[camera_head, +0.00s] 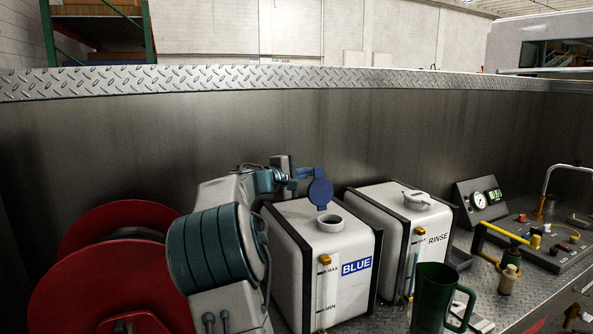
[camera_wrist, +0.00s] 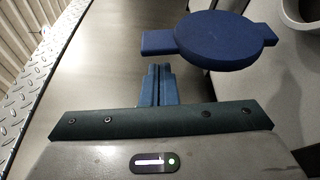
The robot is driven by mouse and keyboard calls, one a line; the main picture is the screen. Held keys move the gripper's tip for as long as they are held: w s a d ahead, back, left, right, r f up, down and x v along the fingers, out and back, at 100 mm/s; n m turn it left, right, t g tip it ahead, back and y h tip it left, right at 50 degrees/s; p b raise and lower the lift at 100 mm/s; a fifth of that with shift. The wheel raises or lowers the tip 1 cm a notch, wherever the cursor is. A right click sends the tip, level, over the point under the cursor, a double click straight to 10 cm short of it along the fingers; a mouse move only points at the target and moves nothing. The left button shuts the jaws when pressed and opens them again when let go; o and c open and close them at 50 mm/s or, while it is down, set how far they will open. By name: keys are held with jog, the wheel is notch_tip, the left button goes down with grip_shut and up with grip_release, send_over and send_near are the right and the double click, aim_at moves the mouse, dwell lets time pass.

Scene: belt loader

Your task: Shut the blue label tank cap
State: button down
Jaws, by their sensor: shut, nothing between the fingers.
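The tank with the BLUE label (camera_head: 348,293) is a white box with dark edges, in the middle of the head view. Its round blue cap (camera_head: 320,193) stands open, raised behind the filler neck (camera_head: 331,222). The open neck also shows at the top right of the wrist view (camera_wrist: 292,22). There the cap (camera_wrist: 225,42) lies across the upper middle, with a tab on its left side. My gripper (camera_wrist: 155,72) is shut and empty, its fingertips just below that tab in the picture. In the head view my gripper (camera_head: 303,173) is just left of the cap's top; contact cannot be told.
The white RINSE tank (camera_head: 400,206) with a pale cap stands to the right. A green jug (camera_head: 432,297) is in front of it. A gauge panel (camera_head: 480,200) and yellow-handled valve (camera_head: 500,235) are farther right. Red reels (camera_head: 90,285) fill the left. A steel wall runs behind.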

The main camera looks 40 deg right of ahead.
jog(key=shift+s+a+r, duration=0.1)
jog(key=shift+s+a, duration=0.15)
jog(key=shift+s, duration=0.5)
